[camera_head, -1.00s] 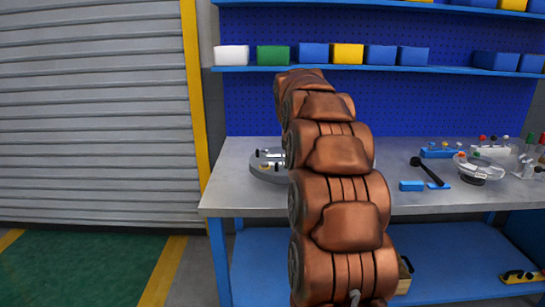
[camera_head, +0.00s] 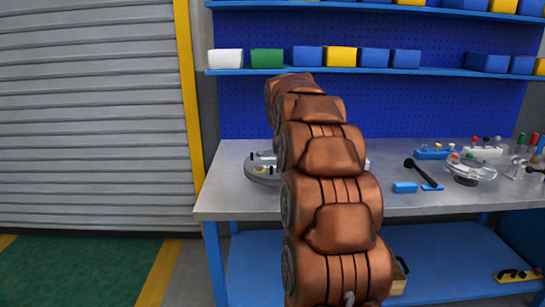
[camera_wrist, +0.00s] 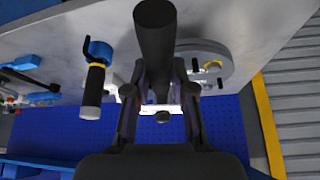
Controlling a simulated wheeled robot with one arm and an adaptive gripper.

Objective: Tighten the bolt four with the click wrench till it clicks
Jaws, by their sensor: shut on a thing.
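In the wrist view my gripper (camera_wrist: 160,80) is shut on a dark, thick cylindrical tool (camera_wrist: 154,38), which I take to be the click wrench. Its working end is not clear to me. The round grey flanged shell (camera_wrist: 212,52) lies on the bench right of the held tool. A yellow-topped bolt (camera_wrist: 212,66) and dark pegs show on it. I cannot tell which is bolt four. In the head view the flanged shell (camera_head: 262,174) is partly hidden behind my copper-coloured arm, which also hides my gripper and the tool.
On the grey bench (camera_head: 230,203), a black-handled tool (camera_head: 424,173) lies by blue blocks (camera_head: 405,187), with a clear round part (camera_head: 472,169) further right. A blue pegboard (camera_head: 430,105) stands behind.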

